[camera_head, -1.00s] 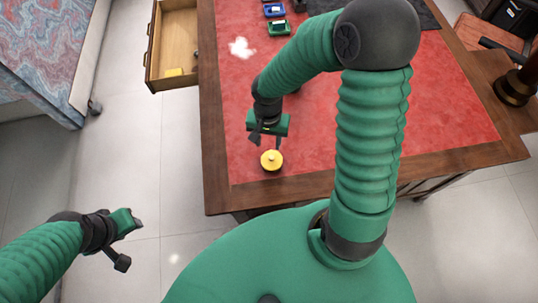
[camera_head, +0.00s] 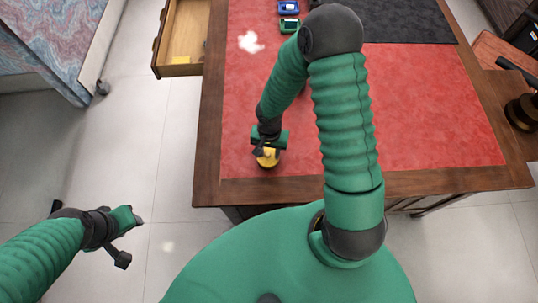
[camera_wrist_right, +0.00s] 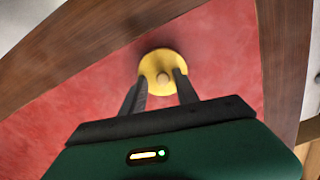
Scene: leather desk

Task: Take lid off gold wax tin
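The gold wax tin (camera_head: 267,160) stands near the front left of the red desk top, partly covered by my right gripper in the head view. In the right wrist view its round gold lid (camera_wrist_right: 163,66) shows a small pale knob (camera_wrist_right: 163,78) in the middle. My right gripper (camera_head: 266,150) is directly over the tin. Its two fingers are apart in the right wrist view (camera_wrist_right: 160,80), with their tips on either side of the knob, overlapping the lid in the picture. I cannot tell if they touch it. My left gripper (camera_head: 130,238) is open and empty over the floor.
The red leather desk top (camera_head: 430,110) has a wooden border (camera_head: 450,182). Green and blue small containers (camera_head: 289,24) sit at the back, near a white patch (camera_head: 250,42). An open drawer (camera_head: 183,35) sticks out at left.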

